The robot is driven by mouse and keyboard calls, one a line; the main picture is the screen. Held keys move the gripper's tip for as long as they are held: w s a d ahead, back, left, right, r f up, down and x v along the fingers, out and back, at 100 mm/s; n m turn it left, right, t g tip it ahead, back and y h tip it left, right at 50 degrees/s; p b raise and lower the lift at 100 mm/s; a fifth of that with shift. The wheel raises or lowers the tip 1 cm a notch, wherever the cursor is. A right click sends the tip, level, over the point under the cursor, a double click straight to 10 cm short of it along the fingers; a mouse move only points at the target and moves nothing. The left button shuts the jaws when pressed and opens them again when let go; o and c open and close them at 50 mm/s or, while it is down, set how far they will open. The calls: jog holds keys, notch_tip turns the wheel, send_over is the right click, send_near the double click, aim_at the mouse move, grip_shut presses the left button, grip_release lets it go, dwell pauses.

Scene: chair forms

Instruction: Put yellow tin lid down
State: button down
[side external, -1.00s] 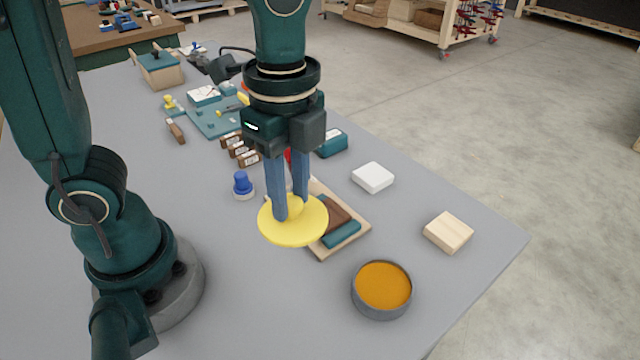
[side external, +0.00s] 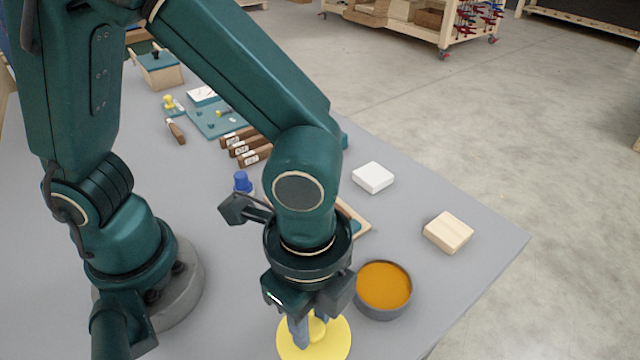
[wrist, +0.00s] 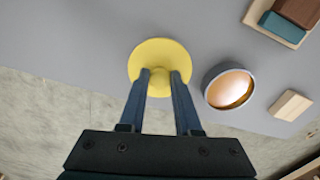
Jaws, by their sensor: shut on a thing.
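The yellow tin lid (side external: 335,343) is a round disc with a knob at its centre. My gripper (side external: 309,330) is shut on the knob, and the lid is near the front of the table in the side view. The lid also shows in the wrist view (wrist: 160,58), between my two blue fingers (wrist: 160,82). I cannot tell whether the lid touches the table. The open round tin (side external: 384,288) with orange contents stands just right of the lid; it also shows in the wrist view (wrist: 229,86).
A light wooden block (side external: 448,232) and a white block (side external: 373,178) lie to the right on the grey table (side external: 450,290). A wooden tray with teal and brown blocks shows in the wrist view (wrist: 270,30). A blue-topped item (side external: 242,182) stands behind my wrist.

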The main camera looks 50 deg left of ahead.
aim_at(312, 326)
jog(key=shift+f, duration=1.1)
jog(key=c, duration=0.6)
grip_release()
jog(key=shift+f, duration=0.15)
notch_tip(312, 326, up, 12)
jog(key=w+a+r+n+t, duration=0.1)
jog(key=a+n+t, duration=0.4)
jog(key=a+n, duration=1)
jog(key=shift+w+a+r+t, duration=0.3)
jog(key=shift+w+a+r, duration=0.15)
jog(key=shift+a, duration=0.25)
